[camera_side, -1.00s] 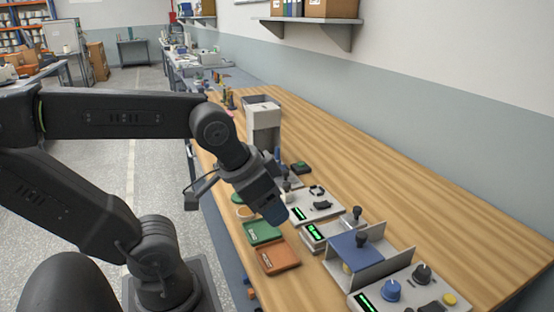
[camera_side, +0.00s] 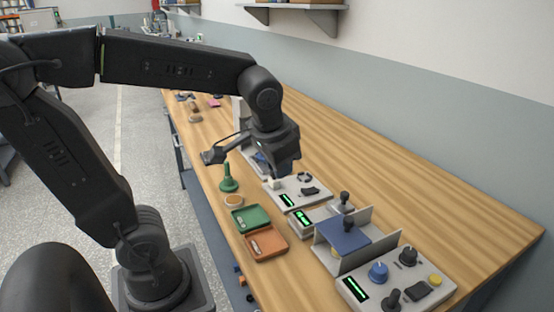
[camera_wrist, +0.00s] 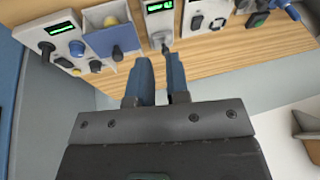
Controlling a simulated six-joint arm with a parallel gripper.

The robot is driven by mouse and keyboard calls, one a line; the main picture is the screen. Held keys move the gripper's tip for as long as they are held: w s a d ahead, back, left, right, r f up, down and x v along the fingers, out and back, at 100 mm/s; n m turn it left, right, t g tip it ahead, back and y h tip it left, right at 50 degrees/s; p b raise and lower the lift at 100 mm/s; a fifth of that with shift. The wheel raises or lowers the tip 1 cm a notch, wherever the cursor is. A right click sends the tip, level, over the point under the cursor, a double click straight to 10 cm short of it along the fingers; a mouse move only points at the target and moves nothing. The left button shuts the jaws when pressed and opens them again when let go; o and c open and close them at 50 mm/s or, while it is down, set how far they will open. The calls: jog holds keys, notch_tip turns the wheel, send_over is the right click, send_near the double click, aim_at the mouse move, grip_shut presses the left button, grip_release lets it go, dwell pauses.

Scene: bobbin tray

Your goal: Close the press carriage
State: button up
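The press carriage looks to be the blue block (camera_side: 343,236) with a black knob (camera_side: 348,223), set between two upright grey plates. In the wrist view the blue block (camera_wrist: 106,40) is at the upper left, its dark knob (camera_wrist: 117,53) facing the fingers. I cannot tell how far the carriage is slid. My gripper (camera_wrist: 159,60) has two blue fingers with a narrow gap between them and nothing in it. In the side view it hangs above the bench, to the left of the carriage and apart from it; its fingertips are hard to make out there.
A grey unit with a green display and black lever (camera_side: 344,200) stands beside the carriage. A panel with a blue knob (camera_side: 378,271) is at the front right. Green (camera_side: 251,217) and orange (camera_side: 267,243) trays lie to the left. The bench toward the wall is clear.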

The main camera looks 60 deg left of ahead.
jog(key=w+a+f+g+y, duration=0.1)
jog(key=w+a, duration=0.2)
jog(key=w+a+f+g+y, duration=0.1)
jog(key=w+a, duration=0.1)
jog(key=w, duration=0.2)
jog(key=w+a+f+n+g+y, duration=0.1)
jog(key=w+a+f, duration=0.1)
jog(key=w+a, duration=0.1)
jog(key=shift+w+a, duration=0.3)
jog(key=shift+a, duration=0.05)
grip_shut()
jog(key=w+a+f+n+g+y, duration=0.1)
jog(key=w+a+f+g+y, duration=0.25)
jog(key=w+a+f, duration=0.45)
jog(key=shift+t, duration=0.35)
jog(key=x, duration=1)
jog(key=shift+s+a+r, duration=0.2)
jog(key=shift+s+a, duration=0.1)
jog(key=a, duration=0.3)
jog(key=shift+s+a+f, duration=0.15)
jog(key=shift+s+f, duration=0.05)
jog(key=shift+s, duration=0.2)
jog(key=shift+s+a, duration=0.15)
jog(key=shift+a, duration=0.4)
jog(key=a, duration=1.2)
